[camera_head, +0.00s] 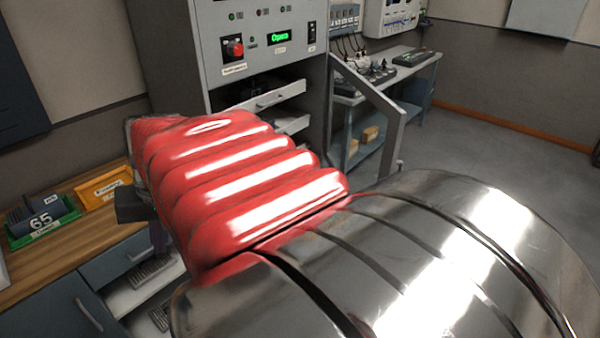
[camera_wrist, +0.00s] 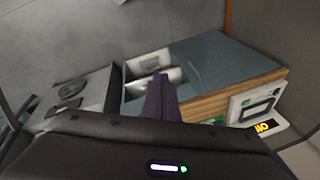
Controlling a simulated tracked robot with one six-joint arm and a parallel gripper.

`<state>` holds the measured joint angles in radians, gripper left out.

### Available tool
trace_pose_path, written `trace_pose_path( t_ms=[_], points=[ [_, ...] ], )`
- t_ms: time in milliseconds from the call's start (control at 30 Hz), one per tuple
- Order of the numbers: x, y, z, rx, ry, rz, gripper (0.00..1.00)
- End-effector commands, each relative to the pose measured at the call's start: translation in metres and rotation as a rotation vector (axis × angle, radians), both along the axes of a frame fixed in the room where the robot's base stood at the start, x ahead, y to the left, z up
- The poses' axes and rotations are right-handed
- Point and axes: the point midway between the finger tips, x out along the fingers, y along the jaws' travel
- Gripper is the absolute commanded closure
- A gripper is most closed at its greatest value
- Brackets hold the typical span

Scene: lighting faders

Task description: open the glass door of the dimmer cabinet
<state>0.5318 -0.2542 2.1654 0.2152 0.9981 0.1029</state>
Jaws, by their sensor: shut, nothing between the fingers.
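The tall grey cabinet (camera_head: 222,66) stands at the back centre in the head view. Its upper panel has a red knob (camera_head: 233,48) and a small green display (camera_head: 279,37) that seems to read "Open". A grey-edged frame (camera_head: 399,125) stands out at an angle from the cabinet's right side; it looks like the glass door swung outward, but the glass itself is hard to make out. My gripper (camera_wrist: 160,97) shows in the wrist view as dark purple fingers, shut and empty, in front of a drawer unit. In the head view my arm hides most of it.
A wooden-topped bench (camera_head: 70,235) at left holds a green tray (camera_head: 40,225) and an orange tray (camera_head: 105,187). Pale drawers (camera_head: 262,100) project from the cabinet's lower part. A workbench (camera_head: 385,78) stands behind the frame. Grey floor at right is clear.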

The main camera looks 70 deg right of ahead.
Motion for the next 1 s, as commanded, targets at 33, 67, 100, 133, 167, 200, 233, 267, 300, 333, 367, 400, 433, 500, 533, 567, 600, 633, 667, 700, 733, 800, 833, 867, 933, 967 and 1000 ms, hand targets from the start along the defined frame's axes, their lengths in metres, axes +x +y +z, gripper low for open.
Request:
trace_pose_path(
  t_ms=[33, 67, 100, 133, 167, 200, 233, 267, 300, 333, 367, 400, 433, 500, 533, 567, 600, 633, 667, 700, 733, 800, 833, 867, 933, 967, 1000],
  points=[
    [-0.003, 0.018, 0.004, -0.024, -0.013, 0.053, 1.00],
    [-0.006, 0.027, 0.005, -0.038, -0.018, 0.084, 1.00],
    [-0.010, 0.038, 0.007, -0.058, -0.026, 0.123, 1.00],
    [-0.012, 0.046, 0.008, -0.072, -0.032, 0.152, 1.00],
    [-0.015, 0.054, 0.009, -0.087, -0.040, 0.181, 1.00],
    [-0.019, 0.065, 0.010, -0.106, -0.049, 0.220, 1.00],
    [-0.023, 0.072, 0.011, -0.120, -0.058, 0.249, 1.00],
    [-0.026, 0.080, 0.011, -0.134, -0.064, 0.279, 1.00],
    [-0.031, 0.090, 0.011, -0.153, -0.074, 0.318, 1.00],
    [-0.035, 0.096, 0.012, -0.166, -0.084, 0.347, 1.00],
    [-0.039, 0.103, 0.012, -0.179, -0.092, 0.376, 1.00],
    [-0.044, 0.111, 0.012, -0.198, -0.105, 0.414, 1.00],
    [-0.048, 0.118, 0.012, -0.210, -0.114, 0.442, 1.00],
    [-0.057, 0.131, 0.011, -0.241, -0.136, 0.508, 1.00],
    [-0.061, 0.136, 0.011, -0.251, -0.145, 0.533, 1.00],
    [-0.064, 0.141, 0.010, -0.262, -0.154, 0.557, 1.00],
    [-0.068, 0.146, 0.009, -0.277, -0.165, 0.586, 1.00],
    [-0.071, 0.149, 0.009, -0.285, -0.171, 0.603, 1.00],
    [-0.074, 0.152, 0.008, -0.291, -0.178, 0.620, 1.00],
    [-0.076, 0.155, 0.007, -0.299, -0.185, 0.637, 1.00],
    [-0.077, 0.156, 0.007, -0.306, -0.190, 0.649, 1.00],
    [-0.080, 0.158, 0.006, -0.313, -0.195, 0.664, 1.00],
    [-0.080, 0.159, 0.006, -0.315, -0.196, 0.667, 1.00],
    [-0.081, 0.159, 0.006, -0.316, -0.197, 0.669, 1.00],
    [-0.081, 0.159, 0.006, -0.317, -0.196, 0.670, 1.00],
    [-0.081, 0.159, 0.006, -0.317, -0.196, 0.670, 1.00],
    [-0.081, 0.159, 0.006, -0.316, -0.196, 0.669, 1.00]
  ],
)
